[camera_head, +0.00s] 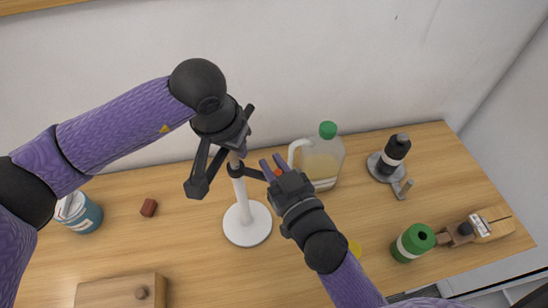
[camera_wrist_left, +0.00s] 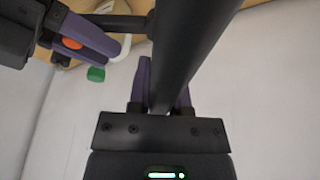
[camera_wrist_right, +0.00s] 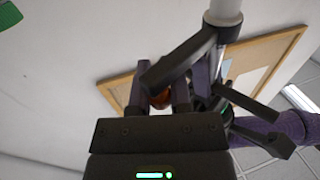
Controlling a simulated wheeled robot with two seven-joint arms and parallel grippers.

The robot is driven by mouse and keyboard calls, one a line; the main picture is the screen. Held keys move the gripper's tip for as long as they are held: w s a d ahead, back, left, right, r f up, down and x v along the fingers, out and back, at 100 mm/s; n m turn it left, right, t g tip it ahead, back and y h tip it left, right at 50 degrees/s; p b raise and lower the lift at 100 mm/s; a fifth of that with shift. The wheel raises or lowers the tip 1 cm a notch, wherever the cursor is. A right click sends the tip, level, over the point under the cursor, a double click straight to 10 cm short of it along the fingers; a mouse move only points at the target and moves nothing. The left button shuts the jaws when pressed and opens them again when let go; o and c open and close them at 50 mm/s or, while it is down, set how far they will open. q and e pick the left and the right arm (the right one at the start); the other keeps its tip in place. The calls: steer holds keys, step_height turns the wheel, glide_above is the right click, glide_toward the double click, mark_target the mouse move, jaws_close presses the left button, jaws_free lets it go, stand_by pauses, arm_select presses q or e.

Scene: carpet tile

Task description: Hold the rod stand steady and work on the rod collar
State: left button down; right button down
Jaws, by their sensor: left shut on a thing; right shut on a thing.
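The rod stand has a round white base (camera_head: 247,225) on the table and a white rod. A black collar (camera_head: 237,172) sits around the rod, with a black arm reaching right to an orange knob (camera_head: 278,171). My left gripper (camera_head: 240,140) is shut at the top of the stand, where dark bars partly hide what it grips; a dark bar (camera_wrist_left: 185,55) crosses its fingers in the left wrist view. My right gripper (camera_head: 273,165) is shut on the orange knob, which also shows between its fingers in the right wrist view (camera_wrist_right: 160,99). The collar shows there too (camera_wrist_right: 222,33).
A jug with a green cap (camera_head: 328,130) stands just behind my right gripper. A dark bottle (camera_head: 395,150), a green roll (camera_head: 417,239) and a wooden tool (camera_head: 490,224) are at right. A blue jar (camera_head: 85,217), brown block (camera_head: 149,207) and wooden box (camera_head: 115,291) are at left.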

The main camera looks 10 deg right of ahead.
steer(key=shift+s+a+r+m+h, duration=0.1)
steer(key=shift+s+m+h, duration=0.15)
steer(key=shift+m+h, duration=0.4)
steer(key=shift+h, duration=0.25)
steer(key=c, duration=0.5)
jaws_free()
steer(key=shift+c, duration=0.2)
steer(key=s+d, duration=0.2)
steer(key=s, duration=1)
